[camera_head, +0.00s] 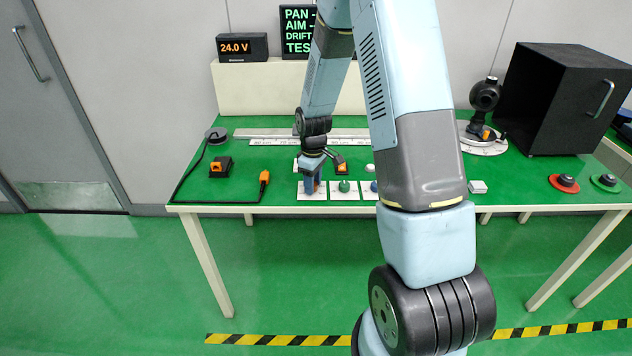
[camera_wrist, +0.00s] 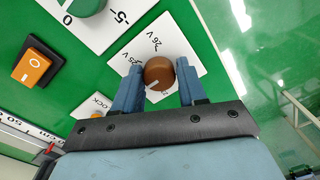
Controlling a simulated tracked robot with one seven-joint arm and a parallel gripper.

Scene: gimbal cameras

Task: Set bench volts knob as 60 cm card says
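The volts knob (camera_wrist: 158,74) is brown with a white pointer line, on a white plate (camera_wrist: 125,60) marked "25 V" and "26 V" in the wrist view. The pointer is toward the lower left of the picture. My gripper (camera_wrist: 158,80) has its two blue fingers on either side of the knob, with narrow gaps showing; it looks open. In the head view my gripper (camera_head: 312,186) is over the leftmost plate and mostly hides the knob. The bench display (camera_head: 235,47) reads 24.0 V. Cards by the long ruler (camera_head: 255,134) are too small to read; the 60 cm card cannot be made out.
A green knob (camera_head: 344,186) is on the neighbouring plate, with a blue knob (camera_head: 373,187) beyond it. An orange rocker switch (camera_wrist: 32,68) is nearby. A cable with an orange connector (camera_head: 264,177) lies left. A black box (camera_head: 555,100) and gimbal camera (camera_head: 485,96) stand right.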

